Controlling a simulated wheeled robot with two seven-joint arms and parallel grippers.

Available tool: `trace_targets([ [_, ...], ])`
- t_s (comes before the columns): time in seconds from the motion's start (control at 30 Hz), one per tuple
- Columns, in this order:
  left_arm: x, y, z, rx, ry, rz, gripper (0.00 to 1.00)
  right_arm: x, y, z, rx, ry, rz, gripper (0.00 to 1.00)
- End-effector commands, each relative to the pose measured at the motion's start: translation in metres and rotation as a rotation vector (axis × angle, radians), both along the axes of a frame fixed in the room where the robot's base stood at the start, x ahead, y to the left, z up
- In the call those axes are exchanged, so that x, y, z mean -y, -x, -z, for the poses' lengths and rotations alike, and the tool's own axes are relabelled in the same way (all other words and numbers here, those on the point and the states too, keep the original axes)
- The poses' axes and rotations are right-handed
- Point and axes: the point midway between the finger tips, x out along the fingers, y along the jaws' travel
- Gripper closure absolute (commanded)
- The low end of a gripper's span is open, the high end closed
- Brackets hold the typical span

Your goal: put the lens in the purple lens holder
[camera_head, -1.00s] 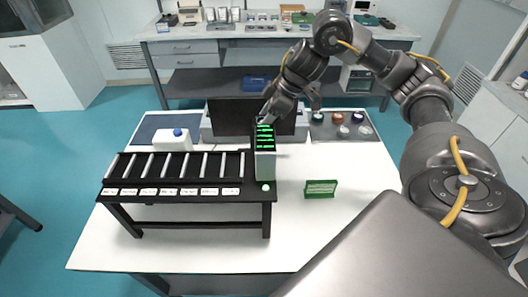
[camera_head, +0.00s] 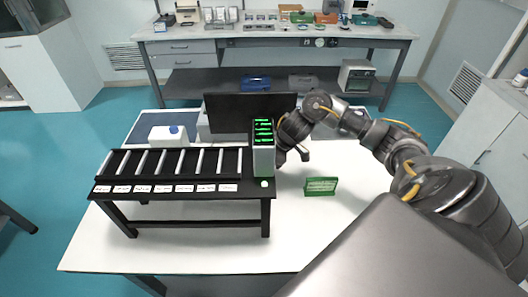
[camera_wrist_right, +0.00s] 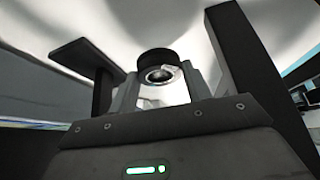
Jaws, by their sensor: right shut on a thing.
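My right gripper (camera_head: 293,153) is low over the white table, just right of the tall holder with green-edged slots. In the right wrist view its jaws (camera_wrist_right: 161,88) are shut on a black round piece (camera_wrist_right: 157,62) with a shiny glass-like centre, which looks like the lens. In the head view my gripper and wrist hide this piece. I cannot pick out a purple lens holder in either view now. My left gripper is not in view.
A black rack (camera_head: 170,188) with several pale bars and labels stands on the table (camera_head: 330,222). The slotted holder (camera_head: 263,160) is at its right end. A small green stand (camera_head: 320,186) is to the right. A dark screen (camera_head: 228,112) stands behind.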

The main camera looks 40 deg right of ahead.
Motion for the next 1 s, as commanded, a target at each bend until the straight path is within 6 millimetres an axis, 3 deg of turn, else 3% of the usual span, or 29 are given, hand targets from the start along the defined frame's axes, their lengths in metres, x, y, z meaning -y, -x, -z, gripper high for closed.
trace_targets([
  [0.33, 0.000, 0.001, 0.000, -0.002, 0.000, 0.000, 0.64, 0.000, 0.001, 0.038, -0.003, -0.001, 0.001, 0.74],
  [0.77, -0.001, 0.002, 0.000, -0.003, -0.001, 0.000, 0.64, 0.000, 0.000, 0.045, -0.001, 0.000, 0.001, 0.74],
  [0.8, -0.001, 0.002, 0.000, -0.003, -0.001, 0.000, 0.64, 0.000, 0.000, 0.045, -0.001, 0.000, 0.001, 0.49],
  [0.93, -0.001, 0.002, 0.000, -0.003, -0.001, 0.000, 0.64, 0.000, 0.000, 0.045, -0.001, 0.001, 0.000, 0.32],
  [1.0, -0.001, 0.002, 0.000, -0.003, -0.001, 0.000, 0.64, 0.000, 0.000, 0.045, -0.001, 0.001, 0.000, 0.30],
])
